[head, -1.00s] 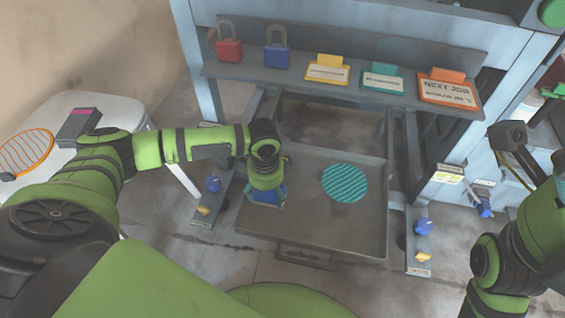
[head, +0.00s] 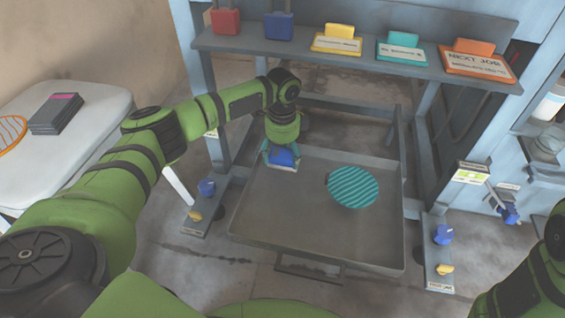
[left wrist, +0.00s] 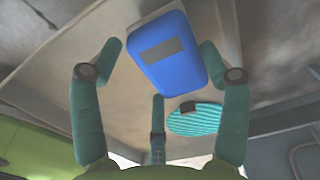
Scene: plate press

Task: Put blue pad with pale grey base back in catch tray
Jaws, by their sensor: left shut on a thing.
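The blue pad with a pale grey base (head: 284,158) is in my left gripper (head: 281,152), over the back left corner of the catch tray (head: 270,215). The left wrist view shows the blue pad (left wrist: 163,58) between the spread teal fingers of the gripper (left wrist: 160,75), with its pale base edge behind it. My left gripper is shut on it. I cannot tell how far above the tray floor it is. A teal striped disc (head: 352,187) lies in the tray, right of the pad. My right gripper is out of view.
A shelf (head: 350,62) with padlocks and coloured cards runs behind the tray. Blue and yellow knobs (head: 443,235) stand on rails at both sides. A white table (head: 85,150) is at the left. The front of the tray is clear.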

